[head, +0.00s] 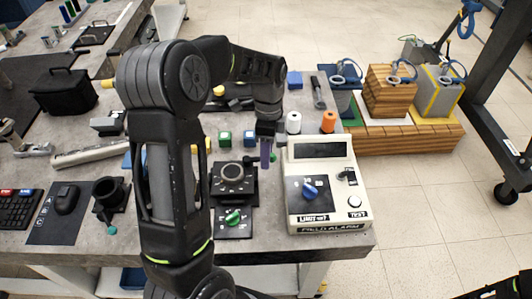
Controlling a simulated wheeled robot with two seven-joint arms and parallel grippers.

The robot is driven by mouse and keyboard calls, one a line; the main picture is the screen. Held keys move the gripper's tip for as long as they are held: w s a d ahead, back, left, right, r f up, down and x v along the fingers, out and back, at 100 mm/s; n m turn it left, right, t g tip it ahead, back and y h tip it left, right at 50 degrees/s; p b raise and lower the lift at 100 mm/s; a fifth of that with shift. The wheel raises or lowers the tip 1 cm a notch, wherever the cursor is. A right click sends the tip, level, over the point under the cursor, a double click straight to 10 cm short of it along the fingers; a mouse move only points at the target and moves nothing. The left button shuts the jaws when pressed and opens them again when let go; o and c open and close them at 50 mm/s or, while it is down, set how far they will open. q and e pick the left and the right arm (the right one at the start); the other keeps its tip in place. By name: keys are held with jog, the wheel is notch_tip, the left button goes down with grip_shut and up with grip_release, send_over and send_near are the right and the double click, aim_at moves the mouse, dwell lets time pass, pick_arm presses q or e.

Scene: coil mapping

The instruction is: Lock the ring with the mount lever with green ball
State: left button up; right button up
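A black ring-topped mount (106,190) stands at the left front of the table, beside the mouse pad. A small green ball (110,230) shows at its lower front edge; the lever is too small to make out clearly. My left gripper (266,137) points down over the middle of the table, to the right of the mount and well apart from it. It is just behind a black device with a round ring dial (233,178). A purple piece (265,154) shows right below the fingers; I cannot tell whether they grip it. My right gripper is out of view.
A green knob (233,217) sits in front of the dial. A white alarm box (322,190) stands at the table's right end. White (293,122) and orange (328,121) spools stand behind it. My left arm hides part of the table between mount and dial.

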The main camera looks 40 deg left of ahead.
pick_arm(q)
jog(key=shift+a, duration=0.1)
notch_tip(320, 180, up, 8)
jog(key=w, duration=0.1)
jog(key=shift+w+a+f+b, duration=0.15)
jog(key=shift+a+b, duration=0.15)
jog(key=shift+b, duration=0.15)
dwell(0.5)
